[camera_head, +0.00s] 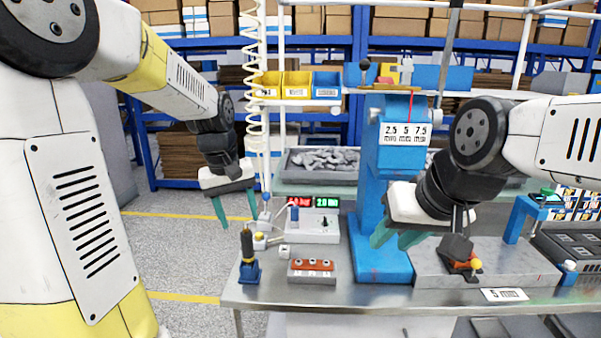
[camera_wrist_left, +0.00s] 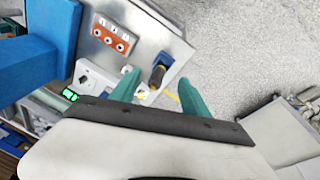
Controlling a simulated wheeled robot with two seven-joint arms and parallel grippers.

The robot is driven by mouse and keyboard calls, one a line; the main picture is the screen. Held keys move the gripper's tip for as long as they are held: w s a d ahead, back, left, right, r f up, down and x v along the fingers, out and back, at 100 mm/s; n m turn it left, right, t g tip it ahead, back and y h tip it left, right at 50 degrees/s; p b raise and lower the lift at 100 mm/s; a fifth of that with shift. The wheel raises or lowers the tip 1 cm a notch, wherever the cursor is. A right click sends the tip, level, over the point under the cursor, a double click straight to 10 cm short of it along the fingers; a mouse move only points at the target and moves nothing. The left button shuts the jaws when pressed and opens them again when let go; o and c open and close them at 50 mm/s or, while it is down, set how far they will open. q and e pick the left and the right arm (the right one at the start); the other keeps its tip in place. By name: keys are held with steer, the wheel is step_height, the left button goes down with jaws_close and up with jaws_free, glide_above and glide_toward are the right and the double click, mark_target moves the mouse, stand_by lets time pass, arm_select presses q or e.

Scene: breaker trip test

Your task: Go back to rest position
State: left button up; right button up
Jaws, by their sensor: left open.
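My left gripper (camera_head: 239,220) hangs open and empty above the left end of the metal bench (camera_head: 240,295), with its teal fingers pointing down. It also shows in the left wrist view (camera_wrist_left: 157,80), its fingers apart with the bench corner beyond them. My right gripper (camera_head: 389,246) is over the bench in front of the blue column (camera_head: 382,262). Its two teal fingers stand apart with nothing seen between them.
A dark-handled tool (camera_head: 247,243) stands in a blue holder near the bench's left edge. A grey block with orange parts (camera_head: 312,266), a white box with red and green displays (camera_head: 318,228) and a metal plate (camera_head: 430,278) are close by. Open floor (camera_head: 180,260) is at left.

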arm_select(q)
steer(key=s+r+m+t, duration=0.2)
steer(key=s, duration=0.6)
steer(key=s+d+r+m+t+h, duration=0.1)
steer(key=s+r+m+t, duration=0.1)
steer(key=s, duration=0.7)
steer(key=shift+d+r, duration=0.3)
steer(key=shift+r, duration=0.55)
